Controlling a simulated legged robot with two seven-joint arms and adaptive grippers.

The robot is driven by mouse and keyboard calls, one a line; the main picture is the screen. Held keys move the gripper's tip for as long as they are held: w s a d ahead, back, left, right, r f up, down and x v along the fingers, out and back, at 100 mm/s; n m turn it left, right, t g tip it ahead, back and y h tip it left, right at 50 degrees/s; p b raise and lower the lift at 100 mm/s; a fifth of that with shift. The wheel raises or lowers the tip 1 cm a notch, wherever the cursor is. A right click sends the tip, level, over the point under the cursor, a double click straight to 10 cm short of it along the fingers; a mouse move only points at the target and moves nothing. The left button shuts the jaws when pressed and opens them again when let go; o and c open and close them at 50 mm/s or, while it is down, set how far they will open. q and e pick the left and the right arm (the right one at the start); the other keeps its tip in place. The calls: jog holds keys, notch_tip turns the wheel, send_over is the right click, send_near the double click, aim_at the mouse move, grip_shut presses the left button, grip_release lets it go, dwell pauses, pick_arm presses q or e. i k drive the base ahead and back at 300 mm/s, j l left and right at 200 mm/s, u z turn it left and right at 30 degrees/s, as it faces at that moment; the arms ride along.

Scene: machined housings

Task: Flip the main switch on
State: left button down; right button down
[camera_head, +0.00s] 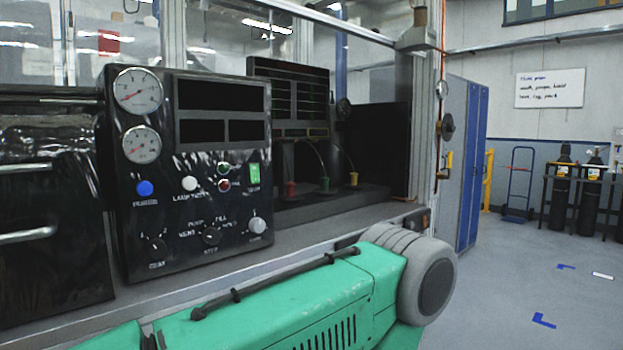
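A black control panel (190,262) stands upright at the left of the head view. A green rectangular rocker-type switch (254,173) sits at its right side, below the dark displays. The label under it is too small to read surely, and I cannot tell its position. Neither of my grippers is in view.
Two round gauges (138,90) are at the panel's upper left. A grey ledge (290,243) runs below the panel. Behind it is a dark bay with small coloured fittings (324,184). Blue lockers (470,150), a hand truck (519,185) and black cylinders (590,190) stand at right; floor there is open.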

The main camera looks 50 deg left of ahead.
aim_at(254, 169)
jog(key=i, duration=1.6)
jog(key=u, duration=2.1)
